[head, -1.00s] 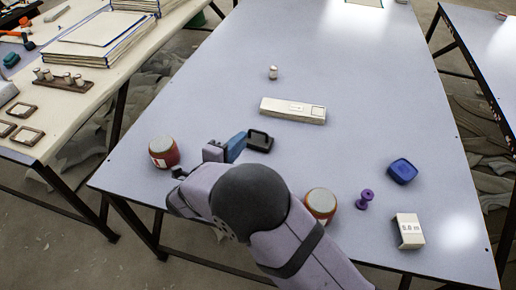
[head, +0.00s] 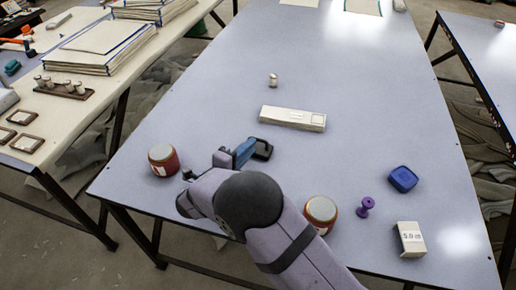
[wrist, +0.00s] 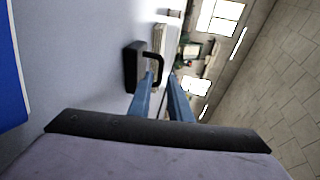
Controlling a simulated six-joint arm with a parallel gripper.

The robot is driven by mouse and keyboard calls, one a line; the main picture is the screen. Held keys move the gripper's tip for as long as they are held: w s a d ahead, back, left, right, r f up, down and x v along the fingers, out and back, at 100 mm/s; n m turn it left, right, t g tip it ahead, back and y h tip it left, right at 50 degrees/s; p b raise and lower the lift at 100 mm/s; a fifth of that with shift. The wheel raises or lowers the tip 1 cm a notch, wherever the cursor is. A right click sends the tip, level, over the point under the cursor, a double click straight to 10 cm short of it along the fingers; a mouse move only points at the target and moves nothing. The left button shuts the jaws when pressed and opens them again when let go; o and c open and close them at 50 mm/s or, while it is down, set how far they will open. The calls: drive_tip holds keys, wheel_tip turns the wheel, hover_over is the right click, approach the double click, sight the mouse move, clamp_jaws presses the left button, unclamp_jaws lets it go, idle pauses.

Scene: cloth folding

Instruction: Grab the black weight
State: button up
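The black weight (head: 263,150) lies on the pale blue table, behind and right of my gripper (head: 250,146) in the head view. In the wrist view it is a dark block with a loop handle (wrist: 133,68) ahead of the fingers. My gripper (wrist: 162,78) has two blue fingers with a gap between them, and nothing is clamped. The fingertips overlap the near end of the handle in the wrist view; I cannot tell whether they touch it. In the head view the fingers hide part of the weight's left side.
A red jar (head: 164,160) stands left of my gripper and another jar (head: 320,212) right of my arm. A white box (head: 293,118) and small white bottle (head: 272,80) lie beyond. A blue box (head: 403,179), purple spool (head: 365,206) and white carton (head: 411,239) are at right.

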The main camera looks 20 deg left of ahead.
sight(258, 145)
drive_tip(key=shift+x, duration=3)
clamp_jaws()
drive_tip(key=shift+r, duration=0.2)
